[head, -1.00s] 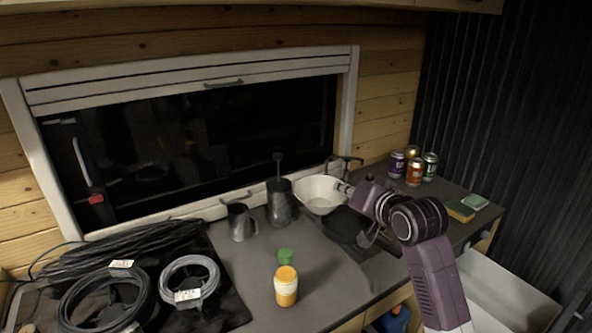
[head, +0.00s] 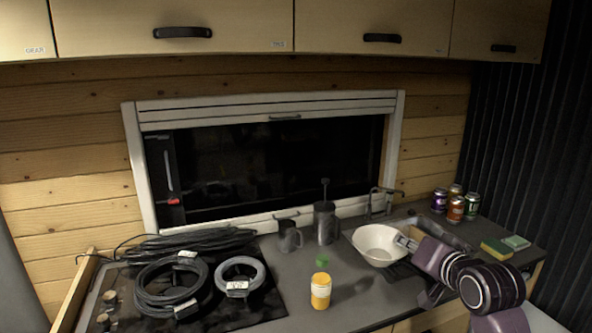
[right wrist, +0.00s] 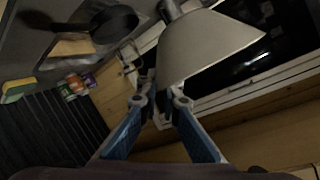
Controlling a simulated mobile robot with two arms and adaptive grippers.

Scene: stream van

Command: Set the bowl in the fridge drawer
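The white bowl (head: 378,245) is over the counter by the sink tap in the head view. It also shows large and tilted in the right wrist view (right wrist: 205,45). My right gripper (head: 404,241) comes in from the right at the bowl's right rim. In the wrist view its blue fingers (right wrist: 158,88) close on the bowl's rim. My left gripper is not in view. A pale open box-like part (head: 541,320), perhaps the fridge drawer, shows only as a sliver at the bottom right; its inside is hidden.
A dark pan (right wrist: 114,23) lies on the counter near the bowl. Several cans (head: 456,208), a sponge (head: 496,248), a metal jug (head: 325,223), a mug (head: 289,236) and a yellow jar (head: 320,291) stand around. Cable coils (head: 170,285) fill the left side.

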